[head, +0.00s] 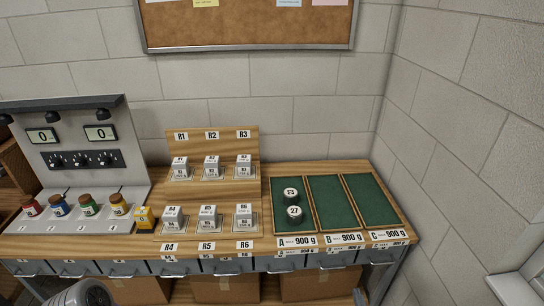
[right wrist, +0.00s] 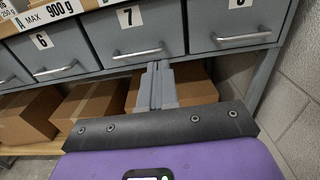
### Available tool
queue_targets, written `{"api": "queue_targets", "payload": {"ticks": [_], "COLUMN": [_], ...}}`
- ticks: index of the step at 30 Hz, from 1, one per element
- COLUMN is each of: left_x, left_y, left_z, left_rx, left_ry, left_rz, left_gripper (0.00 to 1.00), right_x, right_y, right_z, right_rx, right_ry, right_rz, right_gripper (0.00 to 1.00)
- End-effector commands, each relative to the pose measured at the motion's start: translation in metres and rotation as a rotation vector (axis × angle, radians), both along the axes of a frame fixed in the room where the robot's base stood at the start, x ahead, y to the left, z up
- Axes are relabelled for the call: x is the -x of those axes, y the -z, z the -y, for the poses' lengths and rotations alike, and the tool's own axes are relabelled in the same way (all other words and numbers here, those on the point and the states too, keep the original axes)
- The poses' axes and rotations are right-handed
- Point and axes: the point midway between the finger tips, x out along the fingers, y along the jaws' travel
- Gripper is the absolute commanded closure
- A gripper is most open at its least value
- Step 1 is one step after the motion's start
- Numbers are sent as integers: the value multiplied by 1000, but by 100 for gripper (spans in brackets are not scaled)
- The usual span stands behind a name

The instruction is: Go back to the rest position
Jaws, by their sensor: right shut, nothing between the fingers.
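My right gripper (right wrist: 160,90) shows in the right wrist view, its two grey fingers shut together with nothing between them. It points at the front of the bench, with the grey drawers marked 6 (right wrist: 45,58) and 7 (right wrist: 140,38) ahead of it and cardboard boxes (right wrist: 88,105) below. I cannot make out its fingers in the head view. My left gripper is not in view.
The wooden bench (head: 330,169) carries green trays A (head: 292,232), B (head: 335,205) and C (head: 372,200); two round pieces stand in A. Labelled white blocks stand on the stepped rack (head: 240,190). Several jars (head: 88,206) stand left. A block wall (head: 455,130) closes the right side.

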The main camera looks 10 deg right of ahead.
Motion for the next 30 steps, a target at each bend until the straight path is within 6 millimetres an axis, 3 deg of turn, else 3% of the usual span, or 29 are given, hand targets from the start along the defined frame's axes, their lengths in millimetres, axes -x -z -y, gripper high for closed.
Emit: {"api": "queue_targets", "payload": {"ticks": [2,5,8,10,13,15,18,21,24,27,30], "left_x": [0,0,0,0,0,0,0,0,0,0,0], "left_y": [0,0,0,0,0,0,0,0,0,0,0], "left_z": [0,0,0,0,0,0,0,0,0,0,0], "left_rx": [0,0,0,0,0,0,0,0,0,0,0], "left_ry": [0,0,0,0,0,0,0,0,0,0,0], "left_rz": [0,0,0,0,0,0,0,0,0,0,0], "left_gripper": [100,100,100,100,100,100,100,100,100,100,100], "right_x": [-3,-9,-9,2,35,69,124,173,208,223,221], "right_y": [0,-2,-3,-3,-1,2,11,21,33,41,45], "right_z": [-9,-44,-107,-160,-230,-271,-307,-319,-314,-301,-290], "right_rx": [-4,-14,-18,-2,55,129,286,498,764,1072,1387], "right_ry": [-34,-163,-398,-605,-916,-1142,-1441,-1696,-1899,-2036,-2097], "right_rz": [-6,-27,-74,-121,-200,-259,-336,-393,-415,-392,-312], "right_gripper": [100,100,100,100,100,100,100,100,100,100,100]}}
